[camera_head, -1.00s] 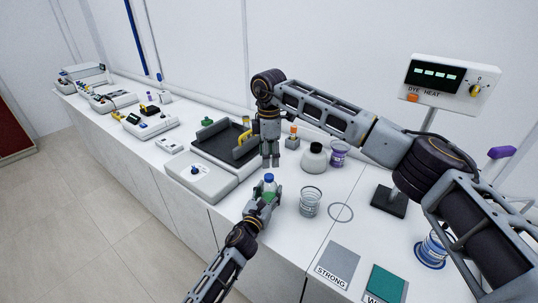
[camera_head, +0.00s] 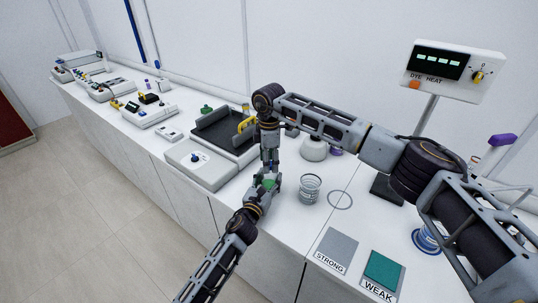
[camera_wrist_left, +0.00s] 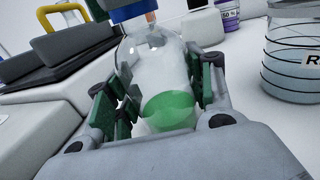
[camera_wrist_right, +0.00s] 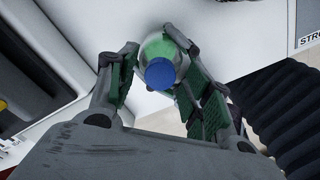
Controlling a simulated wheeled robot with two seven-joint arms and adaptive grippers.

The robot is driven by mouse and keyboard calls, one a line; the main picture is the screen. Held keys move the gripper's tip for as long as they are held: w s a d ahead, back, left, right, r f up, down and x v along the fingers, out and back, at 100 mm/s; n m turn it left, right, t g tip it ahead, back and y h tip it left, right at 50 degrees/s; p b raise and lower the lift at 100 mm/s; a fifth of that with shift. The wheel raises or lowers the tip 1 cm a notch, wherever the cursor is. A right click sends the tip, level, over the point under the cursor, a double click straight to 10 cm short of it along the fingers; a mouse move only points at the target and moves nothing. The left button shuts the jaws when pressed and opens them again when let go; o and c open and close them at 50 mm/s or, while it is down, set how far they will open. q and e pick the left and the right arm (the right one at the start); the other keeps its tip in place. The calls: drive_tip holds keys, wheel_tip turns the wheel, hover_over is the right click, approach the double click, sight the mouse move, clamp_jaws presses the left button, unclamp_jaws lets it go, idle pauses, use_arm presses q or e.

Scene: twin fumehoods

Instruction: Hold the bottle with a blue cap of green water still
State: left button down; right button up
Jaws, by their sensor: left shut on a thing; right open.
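The bottle (camera_wrist_left: 152,75) is clear, with green water in its lower part, and looks tilted in the left wrist view. Its blue cap (camera_wrist_right: 160,73) shows in the right wrist view and is cut off at the top of the left wrist view. My left gripper (camera_head: 264,184) is shut on the bottle's body, one finger on each side. My right gripper (camera_head: 270,168) hangs just above the bottle, pointing down. It is open, with the cap between its fingers in the right wrist view. I cannot tell whether they touch it. In the head view the right gripper hides the cap.
A glass beaker (camera_head: 310,188) stands close right of the grippers, near a ring mark (camera_head: 340,200). A stirrer-like device (camera_head: 196,165) and a black tray (camera_head: 225,136) are to the left. STRONG (camera_head: 336,250) and WEAK (camera_head: 383,271) mats lie front right.

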drive_tip(key=shift+f, duration=0.2)
drive_tip(key=shift+c, duration=0.4)
clamp_jaws()
